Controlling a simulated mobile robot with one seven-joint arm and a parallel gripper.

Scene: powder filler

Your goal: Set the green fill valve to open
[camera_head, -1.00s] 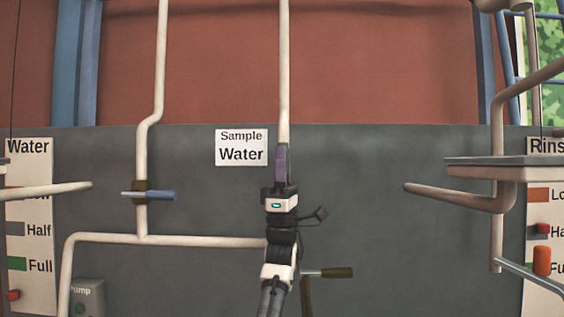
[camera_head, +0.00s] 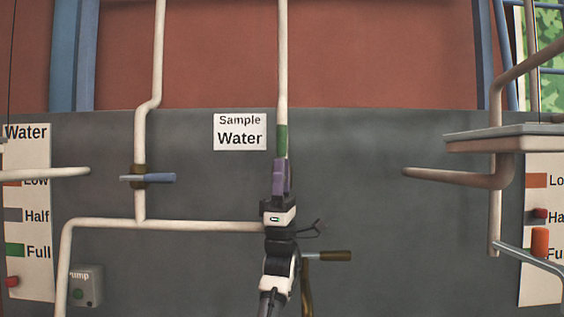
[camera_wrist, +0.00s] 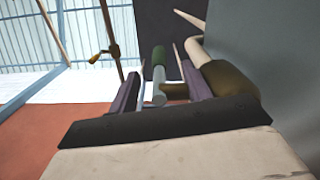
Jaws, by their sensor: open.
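The green fill valve's green grip (camera_head: 281,138) shows in the head view in front of the white vertical pipe, just above my gripper (camera_head: 281,164). In the wrist view the green grip (camera_wrist: 159,57) sits at the end of a pale metal rod. A brown valve body (camera_wrist: 230,82) is around the pipe at the right. My gripper (camera_wrist: 162,80) has its purple fingers apart, with the rod showing between them. I cannot tell whether the fingers touch it. In the head view my gripper and wrist hide the valve body and rod.
A blue-handled valve (camera_head: 148,178) is on the left pipe. A brown-handled lever (camera_head: 333,256) is right of my wrist. A Sample Water sign (camera_head: 240,132) hangs on the grey panel. A pipe (camera_head: 455,178) and shelf (camera_head: 500,142) jut out at the right.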

